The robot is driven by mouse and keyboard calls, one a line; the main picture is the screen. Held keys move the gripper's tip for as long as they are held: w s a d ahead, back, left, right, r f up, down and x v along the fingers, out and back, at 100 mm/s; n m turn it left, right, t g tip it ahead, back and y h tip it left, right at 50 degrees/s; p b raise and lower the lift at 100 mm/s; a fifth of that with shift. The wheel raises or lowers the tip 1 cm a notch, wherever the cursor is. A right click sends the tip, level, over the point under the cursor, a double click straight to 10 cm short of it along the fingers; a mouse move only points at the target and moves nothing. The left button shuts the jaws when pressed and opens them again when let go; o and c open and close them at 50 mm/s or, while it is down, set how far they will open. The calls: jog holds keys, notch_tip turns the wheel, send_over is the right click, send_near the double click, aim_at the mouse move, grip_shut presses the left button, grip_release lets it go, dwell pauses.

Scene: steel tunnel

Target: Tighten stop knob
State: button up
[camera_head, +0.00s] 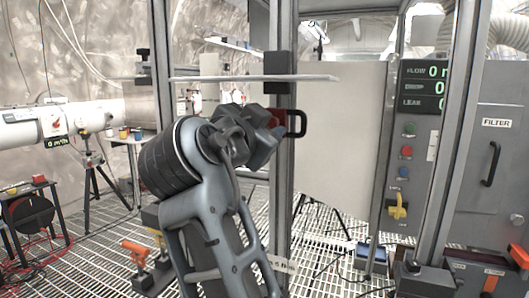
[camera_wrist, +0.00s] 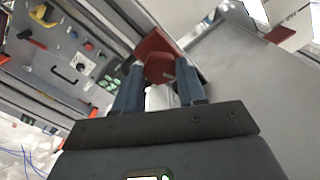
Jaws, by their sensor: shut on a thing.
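The exact finger contact is hard to see.
A thin pale horizontal plate (camera_head: 230,78) passes just above my gripper, held at the black bracket (camera_head: 278,68). A large grey panel (camera_head: 345,130) stands behind the post. A control panel with a yellow switch (camera_head: 397,207) is at the right. Grated floor lies below.

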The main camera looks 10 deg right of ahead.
jog(key=shift+f+m+b, duration=0.1)
jog(key=shift+m+b, duration=1.9)
jog(key=shift+b, duration=0.85)
jog(key=o, duration=1.1)
jog(key=shift+c, duration=0.2)
jog(key=v, duration=0.7)
jog(key=shift+s+a, duration=0.2)
jog(key=shift+s, duration=0.1)
